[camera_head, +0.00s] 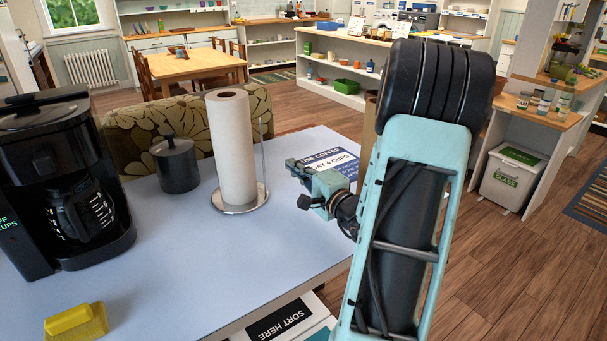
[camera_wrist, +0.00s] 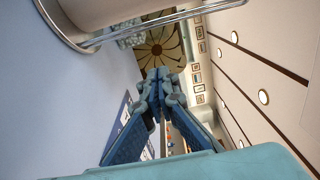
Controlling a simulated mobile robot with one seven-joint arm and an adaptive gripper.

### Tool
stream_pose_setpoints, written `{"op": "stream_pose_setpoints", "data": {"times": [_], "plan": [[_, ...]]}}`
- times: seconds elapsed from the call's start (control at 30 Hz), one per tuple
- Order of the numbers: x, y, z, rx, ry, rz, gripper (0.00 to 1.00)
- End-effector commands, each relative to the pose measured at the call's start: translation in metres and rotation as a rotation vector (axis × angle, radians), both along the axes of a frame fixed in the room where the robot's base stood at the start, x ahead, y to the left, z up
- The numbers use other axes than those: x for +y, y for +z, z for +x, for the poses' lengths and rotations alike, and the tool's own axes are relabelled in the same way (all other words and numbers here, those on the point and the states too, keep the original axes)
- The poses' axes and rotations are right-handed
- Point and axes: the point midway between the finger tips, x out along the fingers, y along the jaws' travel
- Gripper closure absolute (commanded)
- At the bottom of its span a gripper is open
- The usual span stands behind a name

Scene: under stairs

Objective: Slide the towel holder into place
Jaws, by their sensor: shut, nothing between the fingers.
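The towel holder (camera_head: 240,201) stands upright on the light blue-grey tabletop, with a round metal base, a thin side rod and a white paper roll (camera_head: 234,148) on it. In the wrist view its base rim (camera_wrist: 60,30) and metal rod (camera_wrist: 165,20) show at the top left, with the lower end of the roll (camera_wrist: 95,12). My gripper (camera_head: 296,182) is just right of the holder, low over the table and apart from it. It also shows in the wrist view (camera_wrist: 160,75), its fingers together with nothing between them.
A black lidded canister (camera_head: 177,166) stands left of the holder, and a black coffee maker (camera_head: 62,180) farther left. A yellow object (camera_head: 76,322) lies at the front left. A printed sign (camera_head: 335,162) is behind my gripper. The tabletop's front middle (camera_head: 180,260) is clear.

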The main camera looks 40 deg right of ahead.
Motion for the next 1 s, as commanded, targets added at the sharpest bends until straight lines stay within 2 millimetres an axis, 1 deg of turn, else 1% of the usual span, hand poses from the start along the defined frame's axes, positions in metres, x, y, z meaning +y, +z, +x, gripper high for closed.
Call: {"op": "stream_pose_setpoints", "data": {"times": [0.03,0.1,0.2,0.3,0.4,1.0], "plan": [[0.0,0.0,0.011,0.0,0.002,0.001,1.0],[0.001,0.001,0.023,0.0,0.002,0.002,1.0],[0.019,0.0,0.025,0.001,0.002,0.003,1.0],[0.029,0.0,0.029,0.001,0.001,0.003,1.0],[0.035,0.0,0.03,0.001,0.001,0.0,1.0],[0.037,-0.001,0.031,0.001,0.001,-0.001,1.0]]}}
